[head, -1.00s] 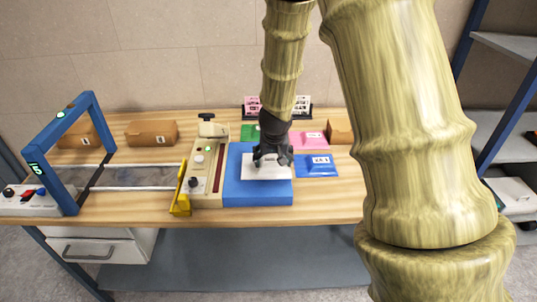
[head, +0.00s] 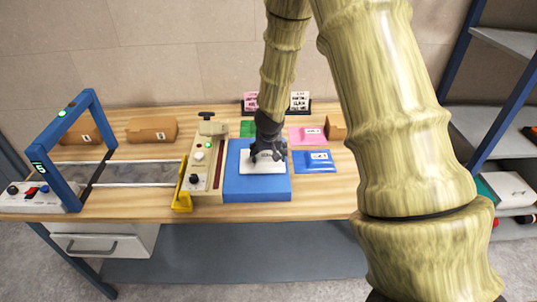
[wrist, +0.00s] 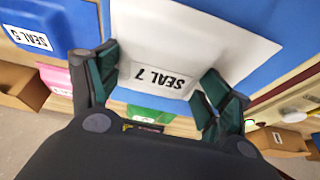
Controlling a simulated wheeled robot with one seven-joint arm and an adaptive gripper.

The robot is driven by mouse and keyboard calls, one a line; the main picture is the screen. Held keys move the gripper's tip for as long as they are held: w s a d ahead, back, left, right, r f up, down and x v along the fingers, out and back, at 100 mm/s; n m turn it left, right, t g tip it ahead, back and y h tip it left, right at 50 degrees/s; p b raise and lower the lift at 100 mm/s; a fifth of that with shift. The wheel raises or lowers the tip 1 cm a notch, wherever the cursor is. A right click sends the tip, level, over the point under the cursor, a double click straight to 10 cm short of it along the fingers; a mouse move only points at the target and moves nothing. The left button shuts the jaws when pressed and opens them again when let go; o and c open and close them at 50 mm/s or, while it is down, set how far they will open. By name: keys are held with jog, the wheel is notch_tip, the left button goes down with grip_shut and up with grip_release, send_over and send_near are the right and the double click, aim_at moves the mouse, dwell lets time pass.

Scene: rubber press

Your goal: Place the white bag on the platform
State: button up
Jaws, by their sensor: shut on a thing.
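The white bag (head: 261,168) is a flat pouch labelled SEAL 7. It lies flat over the top of the blue platform (head: 240,190), within its edges in the head view; I cannot tell whether its whole underside touches. My gripper (head: 268,153) points down at the bag's far part. In the wrist view, the fingers (wrist: 162,66) sit on both sides of the bag's labelled end, shut on the white bag (wrist: 190,48). The blue platform (wrist: 265,22) also shows around it there. The fingertips are partly hidden in the head view.
A blue SEAL 5 bag (head: 315,163) and a pink bag (head: 307,135) lie right of the platform. A green bag (head: 248,128) is behind it. The beige control panel (head: 205,165) with a yellow bracket (head: 182,190) stands left. Brown boxes (head: 151,129) sit farther back.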

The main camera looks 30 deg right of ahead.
jog(key=shift+f, duration=0.25)
jog(key=o, duration=1.1)
jog(key=shift+r, duration=0.2)
jog(key=v, duration=1.1)
jog(key=shift+s+a+r+b, duration=0.15)
jog(key=shift+a+r+b, duration=0.05)
jog(key=shift+r+b, duration=0.15)
